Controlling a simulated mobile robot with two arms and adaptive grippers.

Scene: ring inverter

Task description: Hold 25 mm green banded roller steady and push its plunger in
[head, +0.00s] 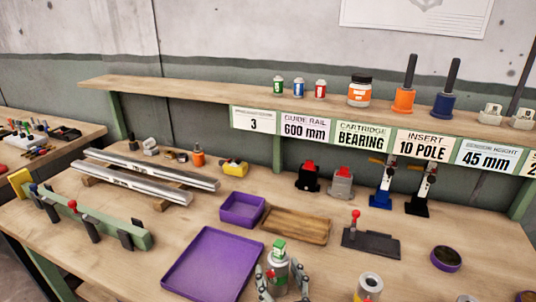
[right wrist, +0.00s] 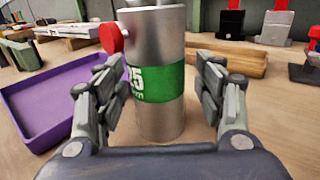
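The 25 mm green banded roller (head: 277,272) stands upright at the front of the bench in the head view. It is a silver cylinder with a green part on top and a red knob on its left side. In the right wrist view the roller (right wrist: 160,108) shows its green band marked 25; its top is cut off. My right gripper (right wrist: 162,90) is open, with one finger on each side of the roller. A gap shows at the right finger; contact at the left finger is unclear. The right gripper's fingers also show in the head view (head: 281,282). My left gripper is not in view.
A large purple tray (head: 166,276) lies left of the roller, with a small purple tray (head: 223,210) and a wooden tray (head: 326,228) behind. Another silver cylinder (head: 369,281) stands to the right. A black base with a red-knobbed lever (head: 372,243) is behind that.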

